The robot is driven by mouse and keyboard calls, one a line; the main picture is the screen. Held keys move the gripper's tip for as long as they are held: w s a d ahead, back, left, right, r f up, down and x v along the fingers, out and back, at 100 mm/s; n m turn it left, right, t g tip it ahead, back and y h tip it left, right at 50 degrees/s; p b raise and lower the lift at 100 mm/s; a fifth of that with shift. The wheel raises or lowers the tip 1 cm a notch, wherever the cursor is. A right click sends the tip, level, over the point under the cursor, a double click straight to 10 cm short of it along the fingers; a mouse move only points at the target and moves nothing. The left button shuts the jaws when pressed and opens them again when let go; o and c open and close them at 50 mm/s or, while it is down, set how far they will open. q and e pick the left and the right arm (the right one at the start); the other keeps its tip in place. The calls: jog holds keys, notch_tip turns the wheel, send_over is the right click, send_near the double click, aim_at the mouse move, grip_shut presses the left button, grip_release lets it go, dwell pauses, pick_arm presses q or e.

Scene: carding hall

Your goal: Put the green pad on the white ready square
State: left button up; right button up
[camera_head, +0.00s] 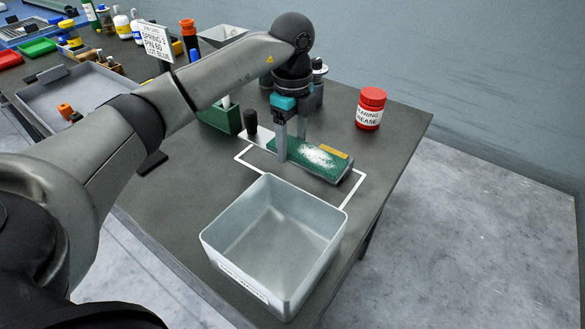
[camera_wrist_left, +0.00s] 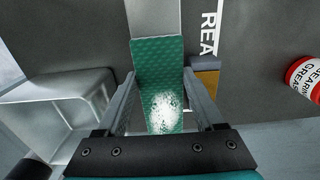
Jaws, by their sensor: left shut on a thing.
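The green pad (camera_head: 290,149) is a long textured green block with a white powdery patch on top. It also shows in the left wrist view (camera_wrist_left: 150,60), running between the fingers. My left gripper (camera_head: 292,146) points down and is shut on the pad across its width; its fingers frame it in the left wrist view (camera_wrist_left: 159,75). The white ready square (camera_head: 355,191) is an outline on the dark table; the pad is over its far part. Whether the pad touches the table I cannot tell. Part of the lettering "REA" (camera_wrist_left: 209,20) shows beside the pad. My right gripper is out of view.
A grey open bin (camera_head: 225,243) stands just in front of the square. A red grease jar (camera_head: 371,108) is at the back right. A green box (camera_head: 218,118) and a dark-knobbed item (camera_head: 251,122) are left of the pad. An ochre strip (camera_head: 333,152) lies beside it.

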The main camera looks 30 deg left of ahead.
aim_at(292, 145)
pick_arm(q)
notch_tip(292, 145, down, 3)
jog(key=shift+r, duration=0.1)
jog(key=shift+f, duration=0.4)
jog(key=shift+f+b, duration=0.55)
jog(key=shift+f, duration=1)
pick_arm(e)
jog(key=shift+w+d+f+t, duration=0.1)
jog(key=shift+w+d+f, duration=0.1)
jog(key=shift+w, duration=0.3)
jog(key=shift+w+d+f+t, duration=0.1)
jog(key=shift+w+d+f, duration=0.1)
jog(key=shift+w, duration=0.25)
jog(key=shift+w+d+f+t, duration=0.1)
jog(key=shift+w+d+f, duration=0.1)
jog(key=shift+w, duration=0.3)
pick_arm(q)
jog(key=shift+f, duration=0.15)
jog(key=o, duration=1.3)
jog(key=shift+c, duration=0.2)
